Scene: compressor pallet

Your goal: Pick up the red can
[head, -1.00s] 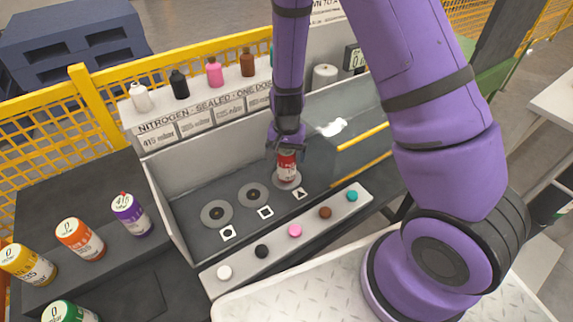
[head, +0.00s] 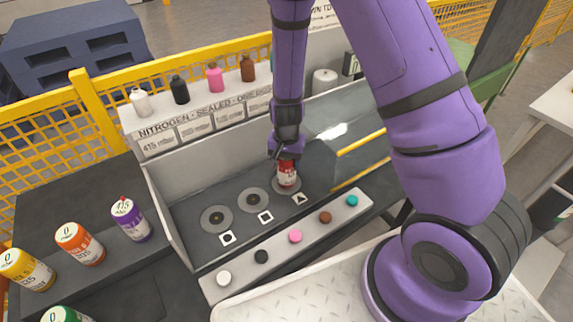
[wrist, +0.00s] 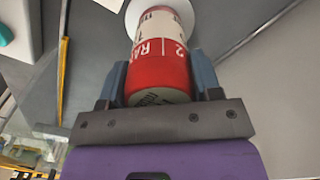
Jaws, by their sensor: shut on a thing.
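The red can (head: 287,174) has a white label band and stands upright at the grey disc nearest the triangle mark in the tray. In the wrist view the red can (wrist: 158,62) lies between the two blue-grey fingers. My gripper (head: 286,158) comes down from above and is shut on its top part. The gripper (wrist: 160,80) hides part of the can's sides. In the wrist view the can's far end meets a pale round disc; I cannot tell whether it touches it.
Two empty grey discs (head: 216,218) lie left of the can. A strip of coloured buttons (head: 295,236) runs in front. Bottles (head: 215,78) stand on the back ledge. Purple (head: 131,219), orange (head: 79,243) and yellow (head: 26,270) cans stand at left. The tray's left wall (head: 168,215) rises nearby.

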